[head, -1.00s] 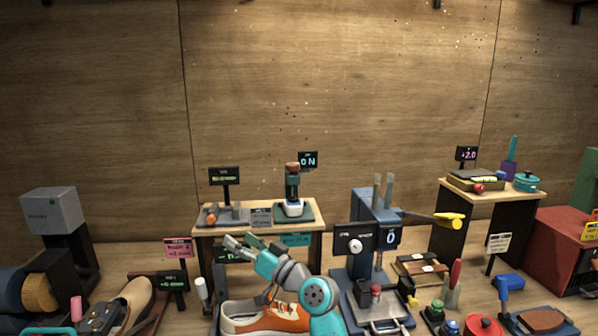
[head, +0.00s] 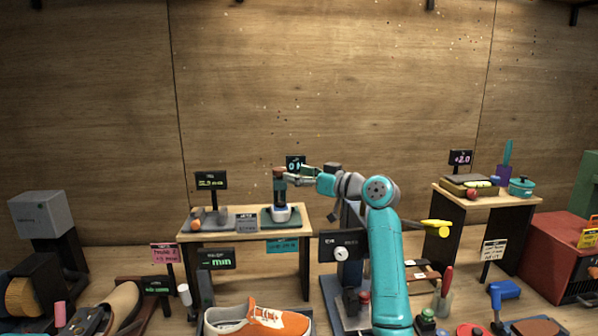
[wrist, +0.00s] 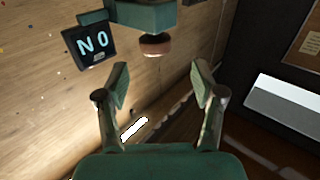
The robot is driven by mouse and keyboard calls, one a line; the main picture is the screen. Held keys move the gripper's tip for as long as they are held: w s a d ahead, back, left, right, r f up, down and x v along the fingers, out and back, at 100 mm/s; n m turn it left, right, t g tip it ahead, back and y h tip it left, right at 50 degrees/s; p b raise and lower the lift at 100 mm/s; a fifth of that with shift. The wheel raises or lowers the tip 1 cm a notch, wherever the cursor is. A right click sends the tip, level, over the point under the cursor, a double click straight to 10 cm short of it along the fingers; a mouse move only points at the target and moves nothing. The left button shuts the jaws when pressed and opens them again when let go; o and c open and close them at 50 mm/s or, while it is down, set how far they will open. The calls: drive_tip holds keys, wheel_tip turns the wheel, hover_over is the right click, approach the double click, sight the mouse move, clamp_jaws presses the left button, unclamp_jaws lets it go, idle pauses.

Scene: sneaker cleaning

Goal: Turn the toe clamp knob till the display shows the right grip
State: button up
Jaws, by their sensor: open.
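The toe clamp appears to be the dark green upright device (head: 280,190) on a green base with a white lower part, on the small wooden bench. Its brown knob (head: 279,170) is on top; in the wrist view, which looks upside down, the knob (wrist: 155,45) hangs below the green body. The small black display (head: 294,163) behind it is partly hidden; in the wrist view the display (wrist: 91,40) reads 0 N. My gripper (head: 293,177) is open and empty, just right of the knob. In the wrist view the knob lies ahead, between the spread fingertips (wrist: 160,82), apart from them.
The bench (head: 235,228) also holds a grey tray (head: 222,220) with a display behind it. An orange sneaker (head: 270,322) is below in front. The wooden wall is behind the bench.

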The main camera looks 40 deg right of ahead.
sight(285, 171)
drive_tip(key=shift+d+x, duration=0.15)
drive_tip(key=shift+x, duration=1.65)
drive_tip(key=shift+d+x, duration=0.2)
drive_tip(key=shift+x, duration=1.6)
drive_tip(key=shift+f, duration=0.1)
drive_tip(key=c, duration=1.2)
